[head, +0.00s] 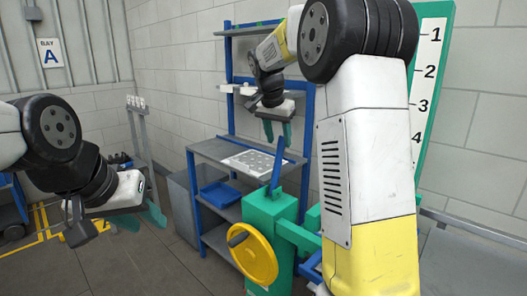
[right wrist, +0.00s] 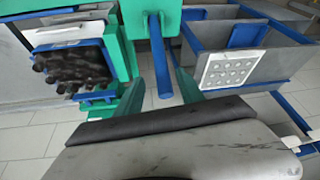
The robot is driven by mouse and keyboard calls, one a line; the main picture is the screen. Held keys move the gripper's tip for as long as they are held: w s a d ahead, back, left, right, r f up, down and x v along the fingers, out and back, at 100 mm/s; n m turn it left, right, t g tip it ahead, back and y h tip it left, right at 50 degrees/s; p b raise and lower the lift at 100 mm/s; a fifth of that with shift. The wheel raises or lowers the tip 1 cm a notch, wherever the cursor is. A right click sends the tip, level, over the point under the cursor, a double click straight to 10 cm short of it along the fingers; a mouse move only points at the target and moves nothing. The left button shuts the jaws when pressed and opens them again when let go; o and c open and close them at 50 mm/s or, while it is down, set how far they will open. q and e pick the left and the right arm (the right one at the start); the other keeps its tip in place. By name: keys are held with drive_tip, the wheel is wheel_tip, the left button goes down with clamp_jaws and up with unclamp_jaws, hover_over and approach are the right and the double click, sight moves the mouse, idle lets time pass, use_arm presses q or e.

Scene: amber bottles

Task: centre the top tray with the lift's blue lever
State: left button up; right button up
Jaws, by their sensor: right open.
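The blue lever (head: 278,161) stands up from the green lift housing (head: 272,213), tilted slightly in the head view. In the right wrist view the lever (right wrist: 161,60) reaches down between my right gripper's fingers. My right gripper (head: 278,132) is open at the lever's upper end, not closed on it; it also shows in the right wrist view (right wrist: 163,95). Dark bottles stand in a tray (right wrist: 100,52) at the left of the right wrist view, with more trays apparently below. Whether this top tray is centred is unclear. My left gripper (head: 138,218) is open and empty, far left of the lift.
A yellow handwheel (head: 253,256) sits on the lift's front. A grey and blue shelf (head: 215,152) behind holds a white plate with round holes (head: 252,163) and a blue bin (head: 219,194). A green numbered scale (head: 430,70) stands at right. Open floor lies at left.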

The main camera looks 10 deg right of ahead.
sight(281, 154)
drive_tip(key=shift+w, duration=0.35)
drive_tip(key=shift+x, duration=3.95)
drive_tip(key=shift+w+d, duration=0.1)
clamp_jaws()
drive_tip(key=shift+r, duration=0.1)
